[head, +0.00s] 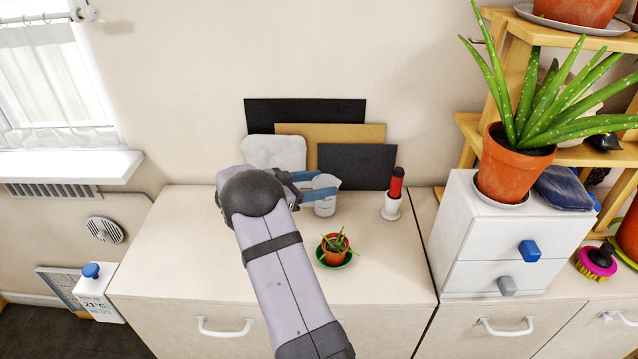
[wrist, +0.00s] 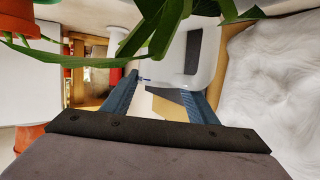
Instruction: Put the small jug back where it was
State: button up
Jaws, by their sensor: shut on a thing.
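The small jug (head: 325,204) is pale and upright, above or on the cabinet top in front of the leaning boards. I cannot tell whether its base touches the top. My gripper (head: 318,185) reaches it from the left with blue fingers, shut on its upper part. In the wrist view, a pale curved part of the jug (wrist: 207,62) shows beyond the fingers of my gripper (wrist: 158,88). Leaves partly cover that view, and the exact contact is hard to see.
A small potted plant (head: 335,244) on a green saucer stands just in front of the jug. A white holder (head: 391,209) with a red-topped item stands to its right. Dark boards (head: 355,165) and a white bag (head: 274,152) are behind. The front right cabinet top is clear.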

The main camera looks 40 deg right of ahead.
jog(key=shift+s+f+b, duration=0.1)
jog(key=shift+f+b, duration=0.2)
jog(key=shift+f, duration=0.45)
jog(key=o, duration=1.4)
jog(key=shift+o, duration=1.2)
jog(key=shift+s+a+f, duration=0.1)
jog(key=shift+a, duration=0.1)
jog(key=v, duration=0.2)
jog(key=b+v, duration=0.1)
jog(key=v, duration=0.2)
jog(key=b+v, duration=0.1)
jog(key=v, duration=0.1)
jog(key=shift+r, duration=0.45)
